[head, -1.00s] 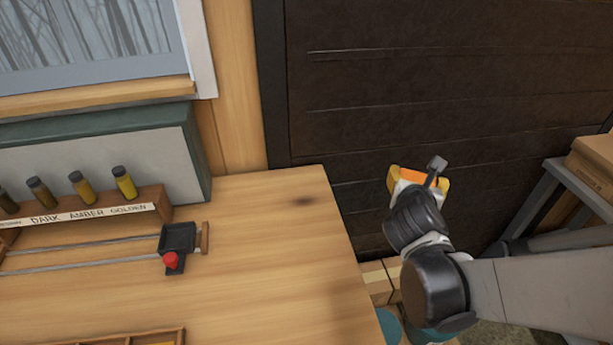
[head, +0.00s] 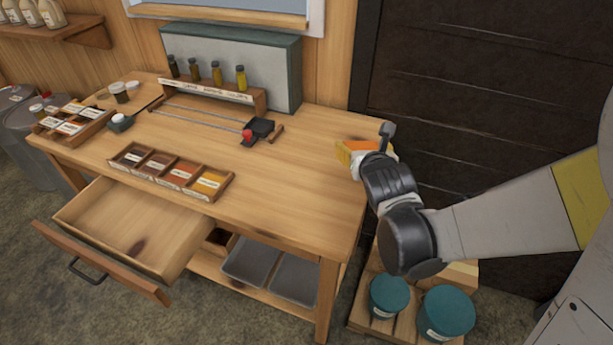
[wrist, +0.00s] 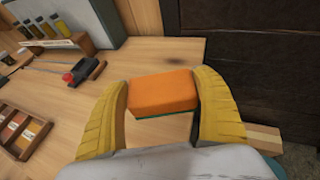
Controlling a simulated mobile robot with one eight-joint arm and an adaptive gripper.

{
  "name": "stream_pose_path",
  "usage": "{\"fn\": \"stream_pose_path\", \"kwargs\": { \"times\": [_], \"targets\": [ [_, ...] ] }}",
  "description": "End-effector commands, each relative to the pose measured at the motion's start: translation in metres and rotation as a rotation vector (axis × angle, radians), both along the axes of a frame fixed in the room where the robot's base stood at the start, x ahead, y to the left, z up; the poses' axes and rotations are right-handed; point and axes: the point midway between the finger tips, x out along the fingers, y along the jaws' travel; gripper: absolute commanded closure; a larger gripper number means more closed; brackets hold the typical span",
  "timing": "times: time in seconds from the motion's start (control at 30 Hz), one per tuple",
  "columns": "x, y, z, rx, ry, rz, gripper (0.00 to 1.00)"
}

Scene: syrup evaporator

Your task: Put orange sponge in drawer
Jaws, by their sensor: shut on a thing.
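My gripper (wrist: 163,108) is shut on the orange sponge (wrist: 163,92), with a yellow finger on each side of it in the wrist view. The sponge has a thin teal underside. In the head view the orange sponge (head: 360,145) shows only partly, as my gripper (head: 360,152) covers some of it near the right end of the workbench. The drawer (head: 125,228) is pulled open at the bench's front left, and its visible inside looks empty. Its dark handle (head: 86,270) is on the front panel.
On the wooden workbench (head: 290,190) stand a divided sample box (head: 170,172), a slide rail with a red knob (head: 248,134) and a rack of bottles (head: 215,90). Metal trays (head: 250,262) lie on the lower shelf. Teal-lidded tubs (head: 445,310) stand at the lower right.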

Motion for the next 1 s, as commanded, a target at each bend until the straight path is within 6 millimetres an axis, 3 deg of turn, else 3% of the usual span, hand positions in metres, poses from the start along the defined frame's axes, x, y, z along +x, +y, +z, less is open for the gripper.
{"fn": "stream_pose_path", "kwargs": {
  "times": [0.3,0.5,0.67,0.9,1.0],
  "targets": [
    [0.039,0.06,-0.046,-0.001,-0.002,0.007,0.52],
    [0.06,0.088,-0.066,0.0,-0.001,0.004,0.52],
    [0.064,0.094,-0.071,0.001,-0.001,0.002,0.52],
    [0.065,0.094,-0.106,0.001,-0.001,0.002,0.52],
    [0.064,0.094,-0.11,0.001,-0.001,0.002,0.52]
  ]
}}
